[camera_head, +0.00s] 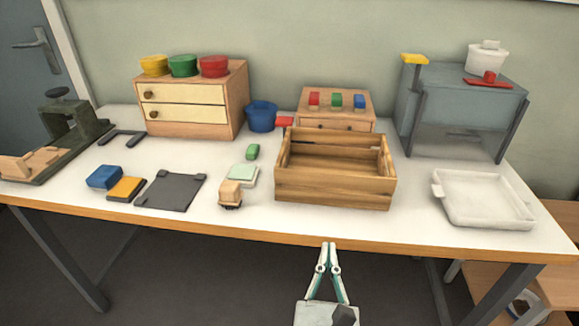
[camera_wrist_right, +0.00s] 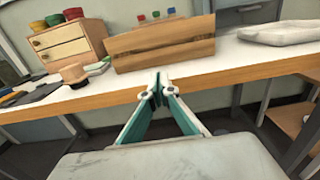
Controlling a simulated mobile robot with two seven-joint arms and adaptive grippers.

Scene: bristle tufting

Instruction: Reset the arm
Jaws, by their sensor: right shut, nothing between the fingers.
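My right gripper (camera_head: 329,247) is in front of the table's front edge, below the wooden crate in the head view. Its fingertips are together and nothing is between them. In the right wrist view the gripper (camera_wrist_right: 158,84) also shows shut and empty, with the table edge and crate beyond it. It touches nothing that I can see. My left gripper is not in the head view.
The white table (camera_head: 410,222) holds a wooden crate (camera_head: 333,187), a white tray (camera_head: 485,222), a drawer cabinet (camera_head: 190,125) and a grey machine (camera_head: 460,110). A brush-like block (camera_head: 230,193) lies left of the crate. Clear floor shows under the table.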

